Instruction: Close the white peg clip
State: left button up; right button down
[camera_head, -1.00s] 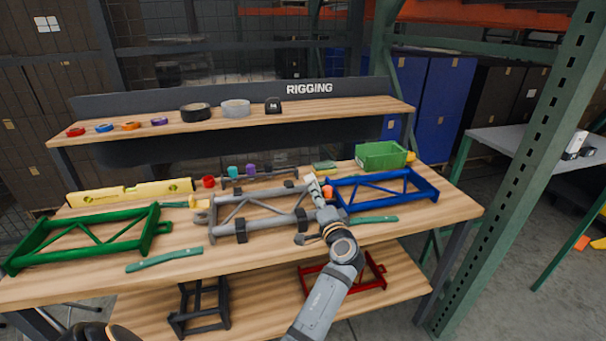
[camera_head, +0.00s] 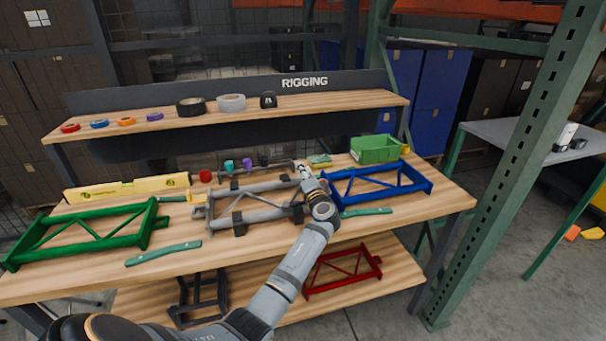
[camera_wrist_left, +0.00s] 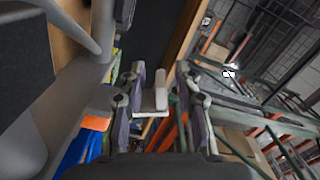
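The white peg clip (camera_wrist_left: 160,92) shows in the left wrist view as a pale upright piece with a small foot, between the fingertips of my left gripper (camera_wrist_left: 160,88). The fingers are spread, with a visible gap between the clip and the right finger. In the head view my left gripper (camera_head: 306,178) is over the back right of the grey frame (camera_head: 255,207), near the rail with the other clips. There the clip is hard to tell from the fingertips. My right gripper is not in view.
A teal clip (camera_head: 229,166) and a purple clip (camera_head: 247,164) stand left of my gripper. A blue frame (camera_head: 375,185) and a green bin (camera_head: 376,149) are to the right. A yellow level (camera_head: 128,188) and a green frame (camera_head: 85,235) are on the left.

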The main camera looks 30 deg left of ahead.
pick_arm(q)
grip_shut()
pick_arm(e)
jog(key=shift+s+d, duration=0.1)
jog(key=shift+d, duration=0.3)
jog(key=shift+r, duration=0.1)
